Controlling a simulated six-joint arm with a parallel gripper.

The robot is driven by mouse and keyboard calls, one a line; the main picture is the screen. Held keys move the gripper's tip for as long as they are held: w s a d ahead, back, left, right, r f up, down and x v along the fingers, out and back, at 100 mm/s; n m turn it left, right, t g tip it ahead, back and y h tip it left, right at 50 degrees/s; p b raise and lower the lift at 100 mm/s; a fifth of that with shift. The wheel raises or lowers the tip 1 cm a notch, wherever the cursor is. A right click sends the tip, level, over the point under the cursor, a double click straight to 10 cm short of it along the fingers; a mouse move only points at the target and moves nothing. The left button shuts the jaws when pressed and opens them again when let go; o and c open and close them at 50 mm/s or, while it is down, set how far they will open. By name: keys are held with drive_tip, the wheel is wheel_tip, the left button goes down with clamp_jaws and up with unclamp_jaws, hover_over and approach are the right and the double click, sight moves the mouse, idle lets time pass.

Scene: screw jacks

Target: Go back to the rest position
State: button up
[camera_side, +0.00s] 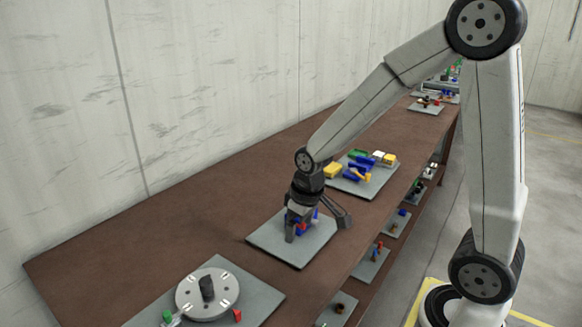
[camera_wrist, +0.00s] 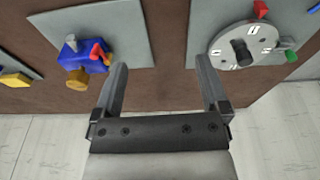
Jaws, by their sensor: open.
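My gripper (camera_side: 298,224) is low over the middle grey plate (camera_side: 278,243) in the side view. In the wrist view my gripper (camera_wrist: 161,66) has its two fingers wide apart with nothing between them. A blue part with red and orange pieces (camera_wrist: 73,55) is on the plate (camera_wrist: 125,25), to the left of the fingers in the wrist view. In the side view the gripper partly hides this part (camera_side: 301,222). Whether a finger touches it I cannot tell.
A grey plate with a round disc (camera_side: 207,291), a dark knob and small red and green pieces is at the front. A plate with yellow, blue and green blocks (camera_side: 362,174) lies behind. The brown bench (camera_side: 200,225) runs along a wall; its lower shelf holds more plates.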

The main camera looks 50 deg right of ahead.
drive_tip(key=s+a+f, duration=0.1)
drive_tip(key=s+a, duration=0.3)
drive_tip(key=s, duration=0.2)
drive_tip(key=shift+s+f+t, duration=0.15)
drive_tip(key=shift+s+t, duration=0.15)
drive_tip(key=shift+s, duration=0.1)
